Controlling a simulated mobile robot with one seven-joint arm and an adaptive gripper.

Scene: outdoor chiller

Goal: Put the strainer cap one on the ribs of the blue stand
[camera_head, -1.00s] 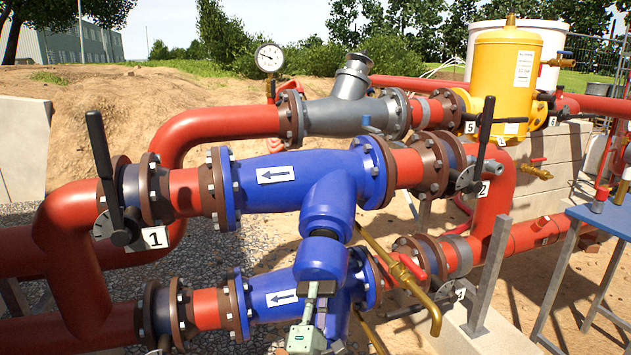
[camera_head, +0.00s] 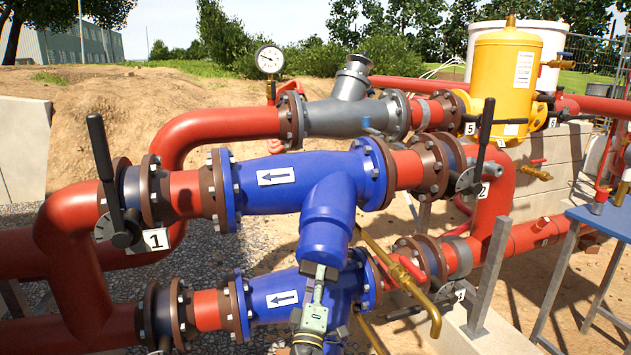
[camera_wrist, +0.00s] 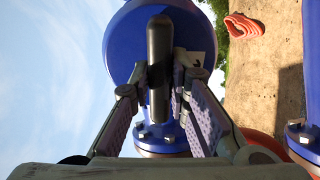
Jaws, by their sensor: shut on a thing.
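The strainer cap (camera_head: 324,243) is a blue round cap in the head view, in front of the lower end of the upper blue strainer's slanting branch (camera_head: 330,196). I cannot tell whether it touches the branch. My gripper (camera_head: 319,272) comes up from below and is shut on the cap's dark handle. In the wrist view the cap (camera_wrist: 122,45) is a blue disc, and its black bar handle (camera_wrist: 158,50) stands between the fingers of my gripper (camera_wrist: 160,82). A blue-topped stand (camera_head: 600,219) is cut by the right edge of the head view; no ribs are discernible.
Below is a second blue strainer (camera_head: 280,299) on red pipe, partly behind my gripper. Close by are a brass lever (camera_head: 400,285), a black valve handle (camera_head: 103,160) and a grey post (camera_head: 490,275). A yellow tank (camera_head: 505,75) stands behind. Open sandy ground lies before the stand.

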